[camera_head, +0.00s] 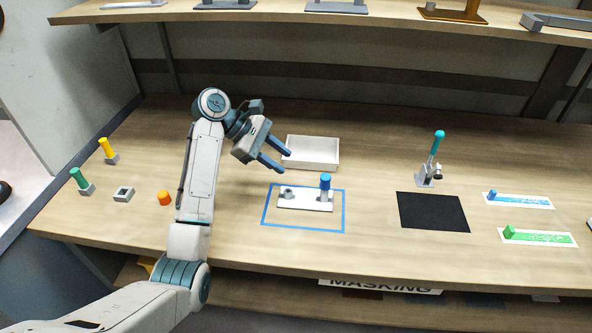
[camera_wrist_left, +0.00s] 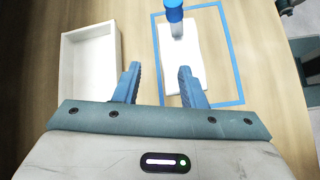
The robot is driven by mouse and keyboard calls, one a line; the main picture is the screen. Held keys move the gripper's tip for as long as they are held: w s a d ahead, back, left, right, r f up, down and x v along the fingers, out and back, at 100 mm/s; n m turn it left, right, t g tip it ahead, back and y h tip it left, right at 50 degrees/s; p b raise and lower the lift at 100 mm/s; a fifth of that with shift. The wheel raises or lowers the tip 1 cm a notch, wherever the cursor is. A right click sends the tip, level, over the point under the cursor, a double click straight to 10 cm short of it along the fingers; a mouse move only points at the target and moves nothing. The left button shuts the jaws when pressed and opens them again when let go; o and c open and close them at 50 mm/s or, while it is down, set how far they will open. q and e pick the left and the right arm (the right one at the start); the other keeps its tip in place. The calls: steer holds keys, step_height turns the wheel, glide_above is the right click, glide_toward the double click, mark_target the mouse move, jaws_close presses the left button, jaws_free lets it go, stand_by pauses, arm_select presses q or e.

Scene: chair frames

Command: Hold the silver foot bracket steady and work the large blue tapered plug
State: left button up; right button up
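The silver foot bracket (camera_head: 306,201) is a pale flat plate lying inside a blue taped rectangle on the bench. A large blue plug (camera_head: 326,182) stands upright at its right end, and a small grey boss (camera_head: 287,191) sits at its left end. In the left wrist view the plug (camera_wrist_left: 174,14) is at the top edge, cut off, with the plate (camera_wrist_left: 183,62) beyond my fingers. My left gripper (camera_head: 286,162) is open and empty, above the bench, behind and left of the plug. It shows also in the left wrist view (camera_wrist_left: 160,68). My right gripper is not in view.
A white tray (camera_head: 311,165) stands behind the taped rectangle (camera_head: 263,207). To the right are a black mat (camera_head: 432,212) and a teal-handled clamp (camera_head: 436,150). To the left are an orange plug (camera_head: 165,198), a grey square socket (camera_head: 123,194), and green (camera_head: 79,178) and yellow (camera_head: 105,147) plugs.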

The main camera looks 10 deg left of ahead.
mark_target(318, 199)
arm_select(q)
steer(key=s+d+n, duration=0.1)
steer(key=d+f+n, duration=0.1)
steer(key=d, duration=0.1)
steer(key=s+d+f+n, duration=0.1)
steer(key=d, duration=0.1)
steer(key=shift+s+f, duration=0.1)
steer(key=shift+s, duration=0.25)
steer(key=x, duration=0.7)
steer(key=shift+d+f, duration=0.1)
steer(key=shift+f, duration=0.15)
jaws_close()
stand_by(0.4)
steer(key=shift+o, duration=0.9)
jaws_free()
jaws_close()
